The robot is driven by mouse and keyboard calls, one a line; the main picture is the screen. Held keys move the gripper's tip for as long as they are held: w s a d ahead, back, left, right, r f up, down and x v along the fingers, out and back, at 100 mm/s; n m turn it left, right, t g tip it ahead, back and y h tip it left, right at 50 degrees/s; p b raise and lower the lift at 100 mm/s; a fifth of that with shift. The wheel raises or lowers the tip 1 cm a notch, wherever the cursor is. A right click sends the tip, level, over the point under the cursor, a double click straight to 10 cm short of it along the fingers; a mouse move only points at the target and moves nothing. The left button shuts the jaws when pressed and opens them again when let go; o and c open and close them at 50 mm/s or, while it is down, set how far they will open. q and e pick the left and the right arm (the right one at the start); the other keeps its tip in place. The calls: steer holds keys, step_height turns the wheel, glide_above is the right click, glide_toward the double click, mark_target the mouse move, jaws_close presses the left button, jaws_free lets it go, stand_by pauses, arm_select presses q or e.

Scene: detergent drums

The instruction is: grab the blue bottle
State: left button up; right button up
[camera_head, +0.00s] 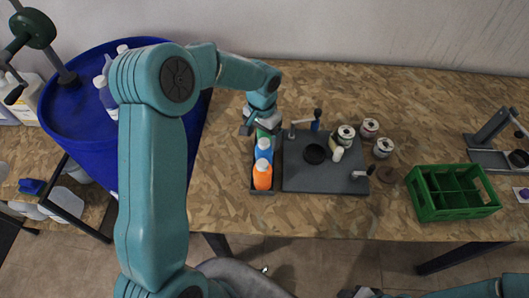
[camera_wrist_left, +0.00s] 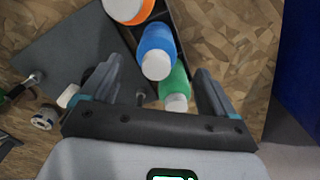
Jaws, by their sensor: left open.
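The blue bottle (camera_head: 264,149) with a white cap stands in a narrow dark tray (camera_head: 267,191), between an orange bottle (camera_head: 262,175) and a green bottle (camera_head: 263,134). In the left wrist view the blue bottle (camera_wrist_left: 157,48) lies ahead of my left gripper (camera_wrist_left: 161,82), which is open and empty. The green bottle (camera_wrist_left: 174,86) is the nearest to the jaws and shows between the fingers. The orange bottle (camera_wrist_left: 130,8) is at the top edge. In the head view my left gripper (camera_head: 261,124) is above the green end of the tray.
A dark grey plate (camera_head: 310,178) with small clamps lies right of the tray. Several small cans (camera_head: 384,147) stand beyond it. A green crate (camera_head: 449,194) is farther right. A large blue drum (camera_head: 85,128) is at the left. Bare wood lies in front of the plate.

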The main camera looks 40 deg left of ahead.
mark_target(264, 141)
arm_select(q)
steer(key=f+p, duration=0.1)
steer(key=f, duration=0.4)
steer(key=shift+d, duration=0.2)
steer(key=c, duration=1.3)
